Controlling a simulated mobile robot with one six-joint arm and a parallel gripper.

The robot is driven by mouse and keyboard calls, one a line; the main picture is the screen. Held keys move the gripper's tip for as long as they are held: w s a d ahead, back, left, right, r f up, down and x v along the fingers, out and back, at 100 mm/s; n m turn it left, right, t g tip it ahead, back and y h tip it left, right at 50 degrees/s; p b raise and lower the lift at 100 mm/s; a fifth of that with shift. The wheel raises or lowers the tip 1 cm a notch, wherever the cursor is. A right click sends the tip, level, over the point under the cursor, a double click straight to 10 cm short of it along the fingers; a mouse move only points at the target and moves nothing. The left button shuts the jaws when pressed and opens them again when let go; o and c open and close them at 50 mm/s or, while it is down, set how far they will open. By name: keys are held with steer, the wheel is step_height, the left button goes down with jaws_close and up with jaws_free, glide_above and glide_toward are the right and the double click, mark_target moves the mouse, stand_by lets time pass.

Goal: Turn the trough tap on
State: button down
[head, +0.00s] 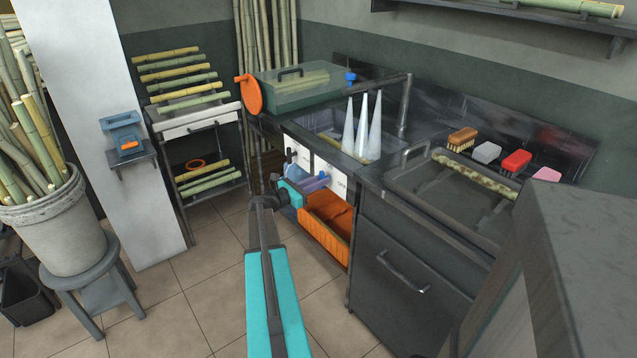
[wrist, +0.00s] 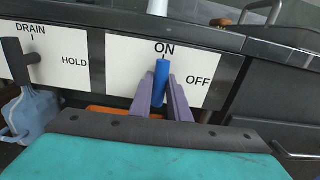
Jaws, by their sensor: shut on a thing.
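The tap's blue lever (wrist: 161,80) stands upright on a white plate marked ON and OFF, with its tip just under the word ON. My gripper (wrist: 166,97) has its purple fingers shut around the lever, one on each side. In the head view my gripper (head: 316,183) reaches the white panel (head: 328,172) on the trough's front. Pale white streams (head: 361,125) run down from the overhead pipe (head: 403,108) into the trough (head: 328,124). The lever's lower end is partly hidden by the fingers.
A black lever (wrist: 31,58) on a DRAIN/HOLD plate is left of the tap plate. An orange crate (head: 328,222) stands below the panel. A dark cabinet (head: 395,275) is at the right.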

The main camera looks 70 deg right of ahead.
steer(key=shift+w, duration=0.2)
stand_by(0.6)
steer(key=c, duration=1.7)
jaws_free()
steer(key=shift+s, duration=0.1)
steer(key=shift+c, duration=0.2)
steer(key=shift+a, duration=0.1)
steer(key=v, duration=1.3)
steer(key=shift+a, duration=0.25)
